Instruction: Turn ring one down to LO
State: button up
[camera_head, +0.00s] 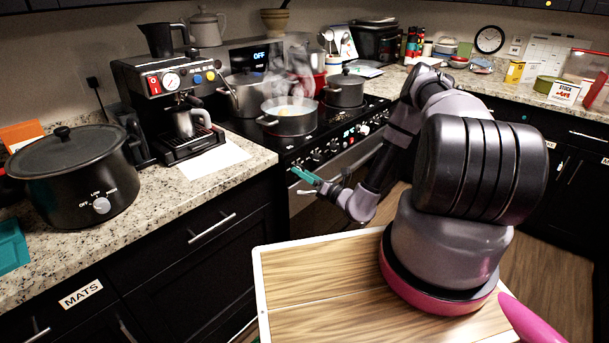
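The stove (270,142) stands in the middle with a row of control knobs along its front panel. Its leftmost visible knobs (316,155) are small, and their labels and settings are too small to read. I cannot tell which knob belongs to ring one. A steaming open pot (289,124) sits on the front left of the hob. My gripper (297,172) has teal fingers and is just in front of the left end of the knob panel, near the oven handle. Whether it touches a knob, and the gap between its fingers, cannot be made out.
A lidded pot (344,91) and a grey saucepan (244,94) are also on the hob. A coffee machine (165,100) and a black slow cooker (75,180) with its own dial stand on the left counter (225,182). My arm crosses in front of the stove's right side.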

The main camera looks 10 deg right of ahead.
jog(key=shift+s, duration=0.1)
jog(key=v, duration=1)
jog(key=shift+s+d, duration=0.2)
jog(key=shift+s, duration=0.05)
jog(key=s+a+r+n+g+y, duration=0.1)
jog(key=s+a+r+n+g, duration=0.1)
jog(key=r+n+g, duration=0.45)
jog(key=s+a+r+n+g+y, duration=0.15)
jog(key=r+n+g, duration=0.25)
jog(key=r+n, duration=0.5)
jog(key=s+a+r+n+g, duration=0.25)
jog(key=r+n+g, duration=0.3)
jog(key=r, duration=0.55)
jog(key=s+d+r+n+t+h, duration=0.2)
jog(key=s+r+n+h, duration=0.3)
jog(key=r, duration=0.6)
jog(key=s+d+r+n+t+h, duration=0.3)
jog(key=s+r+n+t+h, duration=0.2)
jog(key=s+r, duration=0.5)
notch_tip(320, 180, up, 2)
jog(key=shift+d+r+t+h, duration=0.15)
jog(key=shift+t+h, duration=0.15)
jog(key=shift+h, duration=0.65)
